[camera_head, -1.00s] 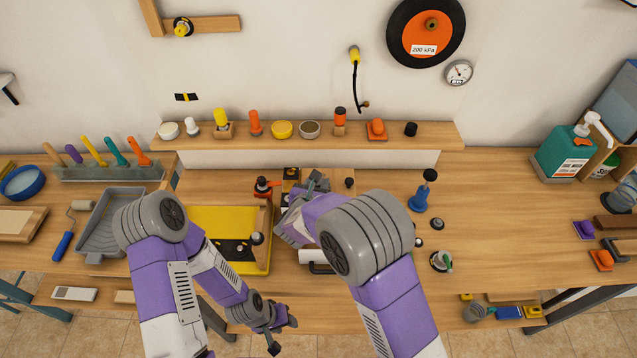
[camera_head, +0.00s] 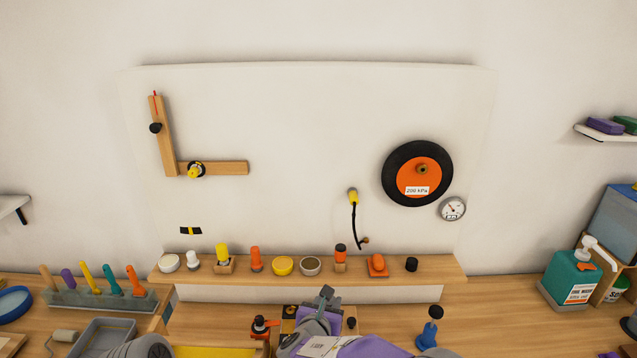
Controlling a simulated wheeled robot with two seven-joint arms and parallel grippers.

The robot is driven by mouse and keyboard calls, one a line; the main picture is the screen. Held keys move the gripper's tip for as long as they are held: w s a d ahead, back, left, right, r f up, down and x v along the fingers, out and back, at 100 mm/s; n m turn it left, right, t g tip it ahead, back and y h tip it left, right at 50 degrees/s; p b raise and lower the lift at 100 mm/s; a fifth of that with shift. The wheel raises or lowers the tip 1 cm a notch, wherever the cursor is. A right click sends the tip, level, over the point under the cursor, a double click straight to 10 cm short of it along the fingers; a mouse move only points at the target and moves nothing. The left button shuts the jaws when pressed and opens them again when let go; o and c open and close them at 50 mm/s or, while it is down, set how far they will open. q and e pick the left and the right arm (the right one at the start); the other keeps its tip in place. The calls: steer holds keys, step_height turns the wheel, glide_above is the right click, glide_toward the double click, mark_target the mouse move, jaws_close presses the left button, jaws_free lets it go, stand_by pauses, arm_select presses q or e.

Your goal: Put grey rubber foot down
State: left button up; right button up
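My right gripper (camera_head: 326,294) is at the bottom centre, over the back of the bench and just in front of the shelf. Its fingers are small and seen from behind, so I cannot tell whether they are open or hold anything. My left arm shows only as a grey joint at the bottom left edge; its gripper is out of view. I cannot pick out a grey rubber foot for certain. A small black cylinder (camera_head: 411,264) stands at the right end of the shelf, and a small dark knob (camera_head: 351,322) sits beside my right gripper.
The wooden shelf (camera_head: 450,268) carries a row of caps, pots and orange and yellow parts. An orange wheel (camera_head: 400,178) and a gauge (camera_head: 453,209) are on the wall. A blue pump (camera_head: 430,328) stands right of my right arm. A teal soap bottle (camera_head: 573,277) is far right.

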steer(key=s+d+f+b, duration=0.2)
steer(key=s+d+f, duration=0.2)
steer(key=d, duration=0.3)
steer(key=s+d+f+b, duration=0.3)
steer(key=s+d+f, duration=0.2)
steer(key=d, duration=0.3)
steer(key=shift+s+d, duration=0.2)
steer(key=shift+s, duration=0.35)
